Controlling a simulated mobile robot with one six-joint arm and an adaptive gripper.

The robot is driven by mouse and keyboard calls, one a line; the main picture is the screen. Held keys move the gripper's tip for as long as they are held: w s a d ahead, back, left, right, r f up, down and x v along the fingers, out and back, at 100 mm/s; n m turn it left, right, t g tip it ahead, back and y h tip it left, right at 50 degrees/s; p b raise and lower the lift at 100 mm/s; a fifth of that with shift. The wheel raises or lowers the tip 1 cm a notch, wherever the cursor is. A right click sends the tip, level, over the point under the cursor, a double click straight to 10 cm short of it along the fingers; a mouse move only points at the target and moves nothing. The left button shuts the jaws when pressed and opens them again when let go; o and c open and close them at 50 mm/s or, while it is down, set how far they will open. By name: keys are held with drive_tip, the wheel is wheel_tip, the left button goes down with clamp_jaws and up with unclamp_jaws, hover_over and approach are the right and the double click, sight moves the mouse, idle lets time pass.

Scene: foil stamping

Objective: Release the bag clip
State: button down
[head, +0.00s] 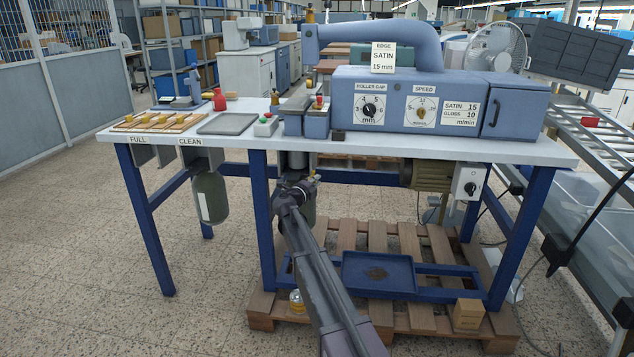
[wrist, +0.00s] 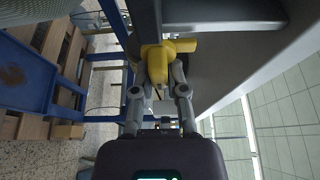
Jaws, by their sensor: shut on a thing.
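The bag clip is a yellow piece with a stubby lever (wrist: 156,66), in the upper middle of the wrist view. My gripper (wrist: 158,73) has a finger on each side of it and is shut on it. In the head view my gripper (head: 300,184) is under the table, below the machine's grey outlet (head: 297,160). A small bit of yellow shows beside its tip there. A dark green bag (head: 309,208) hangs behind my gripper, mostly hidden by my arm. The clip's grip on the bag cannot be made out.
The blue-legged table (head: 257,215) surrounds the reach, with its top just above. Another green bag (head: 209,195) hangs to the left. A motor (head: 428,175) and a switch box (head: 467,184) are on the right. A blue tray (head: 378,275) sits low above a wooden pallet (head: 420,318).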

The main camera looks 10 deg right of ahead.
drive_tip(key=shift+w+a, duration=0.1)
drive_tip(key=shift+w, duration=0.1)
drive_tip(key=c, duration=0.7)
unclamp_jaws()
drive_tip(key=shift+o, duration=0.2)
drive_tip(key=shift+s, duration=0.2)
drive_tip(key=v, duration=1.1)
drive_tip(key=shift+s+a, duration=0.3)
